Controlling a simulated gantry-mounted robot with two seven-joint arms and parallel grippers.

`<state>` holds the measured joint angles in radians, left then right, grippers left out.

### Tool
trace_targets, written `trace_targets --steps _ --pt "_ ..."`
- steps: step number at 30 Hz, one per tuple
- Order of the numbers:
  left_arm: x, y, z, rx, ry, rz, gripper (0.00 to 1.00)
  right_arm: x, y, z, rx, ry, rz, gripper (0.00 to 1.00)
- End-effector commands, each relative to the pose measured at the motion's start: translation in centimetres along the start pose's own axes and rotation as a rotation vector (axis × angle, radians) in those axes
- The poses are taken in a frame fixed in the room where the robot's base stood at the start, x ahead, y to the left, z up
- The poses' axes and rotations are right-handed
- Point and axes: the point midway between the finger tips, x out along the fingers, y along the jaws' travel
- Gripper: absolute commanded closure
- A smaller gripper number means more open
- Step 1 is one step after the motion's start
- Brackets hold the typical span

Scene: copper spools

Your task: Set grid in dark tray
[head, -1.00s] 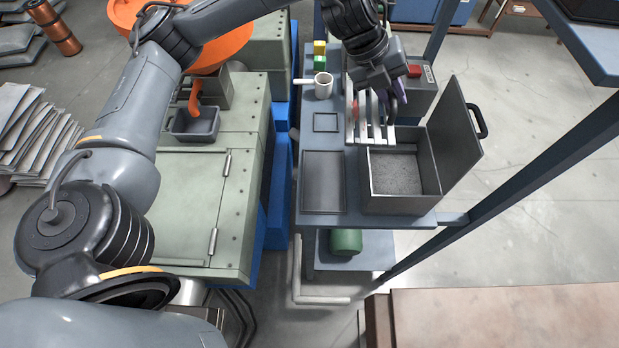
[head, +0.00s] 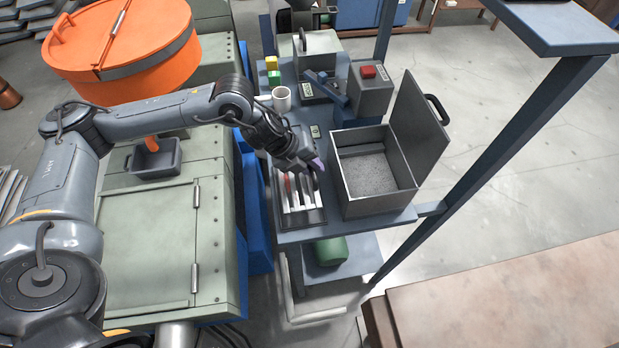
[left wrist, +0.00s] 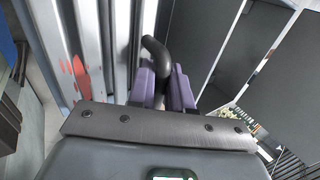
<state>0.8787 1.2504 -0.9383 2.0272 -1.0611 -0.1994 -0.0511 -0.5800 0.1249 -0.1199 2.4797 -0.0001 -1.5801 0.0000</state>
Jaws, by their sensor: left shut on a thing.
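My left gripper (head: 314,166) is shut on the dark curved handle (left wrist: 156,52) of the grid. The grid (head: 296,197) has pale metal slats with dark gaps and a red patch. It lies over the dark tray (head: 304,223) at the cart's front left, covering most of it. I cannot tell whether the grid touches the tray floor or hangs just above it. In the left wrist view the purple fingertips (left wrist: 162,90) close around the handle, and the slats (left wrist: 90,45) run past on the left. My right gripper is not in view.
Right of the tray stands an open grey box (head: 376,198) with its lid (head: 421,115) raised. Behind are a white mug (head: 281,99), yellow and green blocks (head: 273,77) and a red-button box (head: 371,95). A green cylinder (head: 330,251) lies on the lower shelf.

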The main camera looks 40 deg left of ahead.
Motion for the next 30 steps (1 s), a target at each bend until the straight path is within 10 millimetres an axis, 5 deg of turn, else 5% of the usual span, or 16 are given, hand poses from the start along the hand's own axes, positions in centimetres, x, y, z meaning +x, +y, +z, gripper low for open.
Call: trace_targets --steps 18,30 --pt "4.4 2.6 0.1 -0.001 -0.002 -0.003 1.00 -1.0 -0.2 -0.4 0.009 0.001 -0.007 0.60" --pt "4.8 2.9 0.1 0.000 -0.001 -0.003 1.00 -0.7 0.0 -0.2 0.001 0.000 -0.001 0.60"
